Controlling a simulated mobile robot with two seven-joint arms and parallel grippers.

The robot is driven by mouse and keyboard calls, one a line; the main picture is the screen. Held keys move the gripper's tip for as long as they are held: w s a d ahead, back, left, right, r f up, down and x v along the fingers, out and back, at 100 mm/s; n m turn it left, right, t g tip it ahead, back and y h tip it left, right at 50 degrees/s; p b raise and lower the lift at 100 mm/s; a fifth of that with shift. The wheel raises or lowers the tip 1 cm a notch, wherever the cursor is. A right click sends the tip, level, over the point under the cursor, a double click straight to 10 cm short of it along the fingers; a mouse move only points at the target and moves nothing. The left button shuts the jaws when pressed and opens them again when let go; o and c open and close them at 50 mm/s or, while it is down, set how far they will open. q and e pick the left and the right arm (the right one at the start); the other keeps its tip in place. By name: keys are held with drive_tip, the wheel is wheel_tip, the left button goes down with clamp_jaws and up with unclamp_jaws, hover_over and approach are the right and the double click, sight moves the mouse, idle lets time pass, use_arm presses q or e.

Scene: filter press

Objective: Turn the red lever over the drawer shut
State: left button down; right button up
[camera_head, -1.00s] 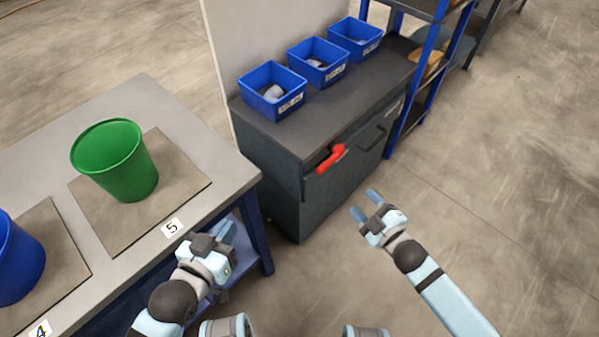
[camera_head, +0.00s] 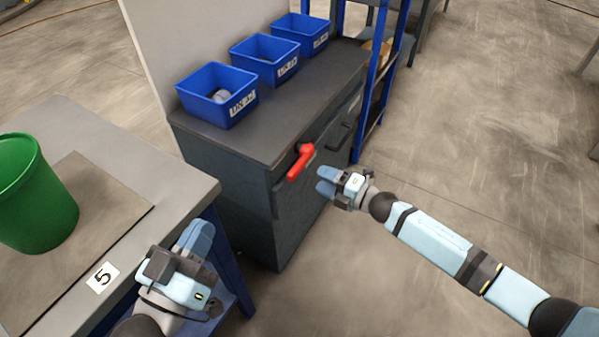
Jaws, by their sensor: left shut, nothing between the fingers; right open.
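The red lever (camera_head: 301,161) sits on the front of the dark grey cabinet (camera_head: 232,187), near its top edge. It slants, with one end higher to the right and the other lower to the left. The drawer front (camera_head: 335,138) with a dark handle is to the right of the lever. My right gripper (camera_head: 324,180) is open and empty, in front of the cabinet, just below and right of the lever; I cannot tell whether it touches anything. My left gripper (camera_head: 197,238) is shut and empty, beside the corner of the table at the left.
Three blue bins (camera_head: 217,95) stand on the cabinet top. A grey table (camera_head: 130,160) with a green bucket (camera_head: 35,195) is at the left. A blue-posted shelf (camera_head: 378,70) stands behind the cabinet's right end.

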sight(300, 170)
drive_tip(key=b+x, duration=0.1)
drive_tip(key=x, duration=0.5)
drive_tip(key=shift+w+a, duration=0.1)
drive_tip(key=shift+w, duration=0.05)
drive_tip(key=shift+w+a, duration=0.35)
drive_tip(key=shift+a, duration=0.2)
clamp_jaws()
drive_tip(key=shift+b, duration=0.35)
